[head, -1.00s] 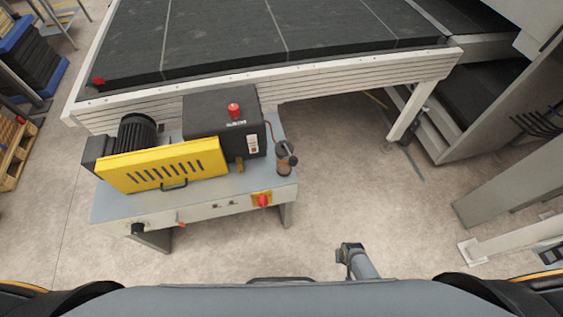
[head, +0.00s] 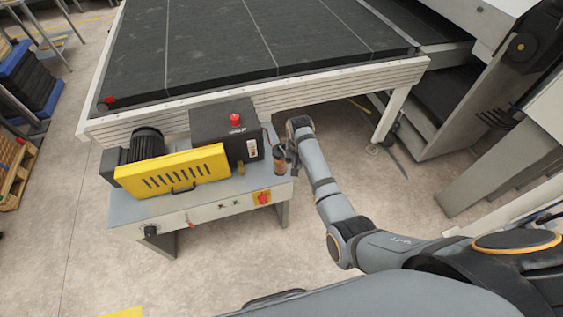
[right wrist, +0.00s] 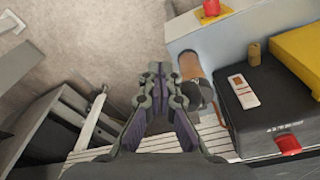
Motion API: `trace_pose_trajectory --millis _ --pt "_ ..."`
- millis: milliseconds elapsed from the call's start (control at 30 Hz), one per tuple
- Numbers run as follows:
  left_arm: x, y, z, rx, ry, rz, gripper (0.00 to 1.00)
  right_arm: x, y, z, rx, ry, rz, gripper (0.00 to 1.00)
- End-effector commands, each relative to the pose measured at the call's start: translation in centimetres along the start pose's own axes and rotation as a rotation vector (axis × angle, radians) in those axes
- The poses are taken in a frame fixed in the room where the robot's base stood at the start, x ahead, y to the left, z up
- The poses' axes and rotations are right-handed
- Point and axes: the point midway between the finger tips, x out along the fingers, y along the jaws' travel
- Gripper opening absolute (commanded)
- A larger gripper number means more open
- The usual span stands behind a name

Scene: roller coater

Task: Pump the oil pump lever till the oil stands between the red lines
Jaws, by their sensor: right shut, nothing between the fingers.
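The oil pump (head: 280,162) is a small upright cylinder with brownish oil on the right end of the grey machine table. In the right wrist view the pump (right wrist: 191,67) stands just right of my fingers, its upper part partly covered by them. The lever cannot be made out clearly behind my gripper. The red lines and the oil level are too small to tell. My right gripper (right wrist: 158,75) is shut and empty, close beside the pump; whether it touches the lever I cannot tell. My left gripper is not in view.
The table (head: 130,211) also carries a yellow guard (head: 172,170), a motor (head: 146,143) and a black box (head: 227,133) with a red button. A red switch (head: 262,197) is on its front. A conveyor (head: 250,48) stands behind.

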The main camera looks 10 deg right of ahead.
Motion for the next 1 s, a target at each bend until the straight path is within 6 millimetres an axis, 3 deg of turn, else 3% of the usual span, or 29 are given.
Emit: trace_pose_trajectory --millis 33,100,200,367,767,1000 --pt "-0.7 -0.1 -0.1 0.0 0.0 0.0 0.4 -2.2 -0.5 -0.8 0.014 0.004 -0.003 0.0" --pt "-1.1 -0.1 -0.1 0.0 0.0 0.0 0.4 -4.4 -0.9 -1.4 0.033 0.003 -0.002 0.0" --pt "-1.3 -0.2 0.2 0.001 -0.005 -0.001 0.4 -6.7 -1.9 -2.5 0.061 -0.003 0.0 0.0" --pt "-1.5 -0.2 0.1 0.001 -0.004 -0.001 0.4 -8.8 -2.7 -3.1 0.087 -0.012 0.005 0.0" --pt "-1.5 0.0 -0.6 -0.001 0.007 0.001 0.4 -9.1 -2.9 -3.3 0.093 -0.013 0.006 0.0" --pt "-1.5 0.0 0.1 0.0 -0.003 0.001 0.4 -7.0 -2.8 -3.2 0.093 -0.015 0.008 0.0"
